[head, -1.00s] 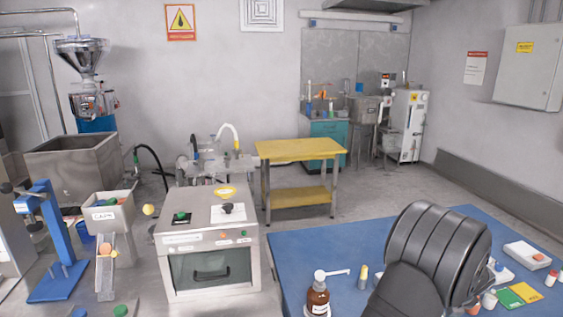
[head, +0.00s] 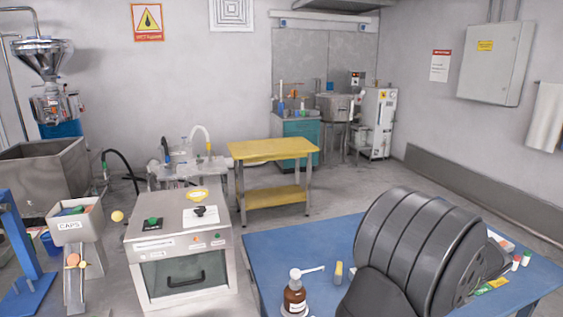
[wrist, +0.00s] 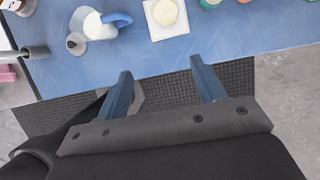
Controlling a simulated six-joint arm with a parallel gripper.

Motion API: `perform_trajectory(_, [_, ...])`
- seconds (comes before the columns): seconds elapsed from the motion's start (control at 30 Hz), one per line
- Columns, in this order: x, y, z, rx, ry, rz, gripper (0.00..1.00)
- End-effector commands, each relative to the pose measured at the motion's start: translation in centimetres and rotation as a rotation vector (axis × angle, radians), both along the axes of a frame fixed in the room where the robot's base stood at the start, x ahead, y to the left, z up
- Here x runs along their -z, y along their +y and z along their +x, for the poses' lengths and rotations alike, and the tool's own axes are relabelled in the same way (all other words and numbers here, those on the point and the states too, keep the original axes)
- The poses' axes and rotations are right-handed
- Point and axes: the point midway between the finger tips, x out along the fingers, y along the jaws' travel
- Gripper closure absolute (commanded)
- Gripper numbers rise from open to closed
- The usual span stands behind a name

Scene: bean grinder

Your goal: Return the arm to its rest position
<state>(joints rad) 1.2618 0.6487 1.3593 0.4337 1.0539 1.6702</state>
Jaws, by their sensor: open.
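My gripper (wrist: 160,85) shows in the wrist view with its two blue fingers apart and nothing between them. The fingers point toward the near edge of a blue-topped table (wrist: 200,50), with dark matting below that edge. In the head view my gripper is not visible; my dark ribbed arm covers the lower right, in front of the blue table (head: 275,240).
In the wrist view, a white vessel with a blue handle (wrist: 95,25) and a white square item with a round disc (wrist: 166,15) lie on the table. The head view shows a pump bottle (head: 295,295), a steel oven box (head: 180,245) and a yellow bench (head: 275,150).

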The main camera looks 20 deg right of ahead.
Motion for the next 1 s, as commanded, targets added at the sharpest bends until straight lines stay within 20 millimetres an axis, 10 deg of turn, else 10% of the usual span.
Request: perform_trajectory(1.0, [-5.5,9.1,9.7,-1.241,0.000,-0.002,0.37])
